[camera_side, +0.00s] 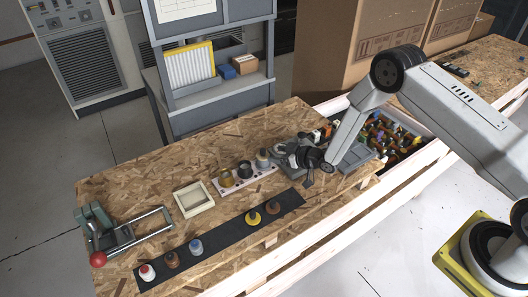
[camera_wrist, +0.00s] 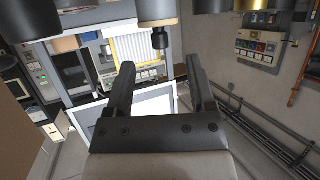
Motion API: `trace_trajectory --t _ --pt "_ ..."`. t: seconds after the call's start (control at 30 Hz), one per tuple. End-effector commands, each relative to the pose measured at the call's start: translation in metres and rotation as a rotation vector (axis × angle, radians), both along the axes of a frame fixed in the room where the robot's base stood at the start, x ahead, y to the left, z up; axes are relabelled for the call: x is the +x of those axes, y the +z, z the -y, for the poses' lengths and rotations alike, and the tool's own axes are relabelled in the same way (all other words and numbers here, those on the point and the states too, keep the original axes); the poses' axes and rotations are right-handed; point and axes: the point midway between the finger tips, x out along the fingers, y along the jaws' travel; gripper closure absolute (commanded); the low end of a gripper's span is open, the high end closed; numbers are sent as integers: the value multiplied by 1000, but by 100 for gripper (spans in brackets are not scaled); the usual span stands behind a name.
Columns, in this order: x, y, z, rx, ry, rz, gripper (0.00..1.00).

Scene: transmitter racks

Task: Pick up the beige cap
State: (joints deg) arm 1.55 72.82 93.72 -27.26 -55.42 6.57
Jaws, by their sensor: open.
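A pale, beige-looking cap (camera_side: 263,155) stands at the right end of a light rack (camera_side: 228,188), beside a black cap (camera_side: 245,169) and a yellowish one (camera_side: 226,178). My gripper (camera_side: 287,152) is low over the board, just right of the beige-looking cap; its exact gap to it cannot be told. In the wrist view my gripper's two dark fingers (camera_wrist: 160,65) are spread apart with nothing held between them. Dark cylinders show cut off at the top of that view; I cannot tell which is the beige cap.
A black strip (camera_side: 228,236) at the front holds several coloured caps. A square cream tray (camera_side: 177,199) and a green clamp fixture (camera_side: 93,216) lie to the left. A bin of mixed parts (camera_side: 400,128) is behind my arm. Bare board lies at the back left.

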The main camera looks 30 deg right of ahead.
Motion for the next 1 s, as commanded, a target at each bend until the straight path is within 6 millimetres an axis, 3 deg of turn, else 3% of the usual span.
trace_trajectory --t 0.63,1.0 --pt "18 -8 -7 0 0 -1 30" --pt "44 -17 -18 0 1 0 30"
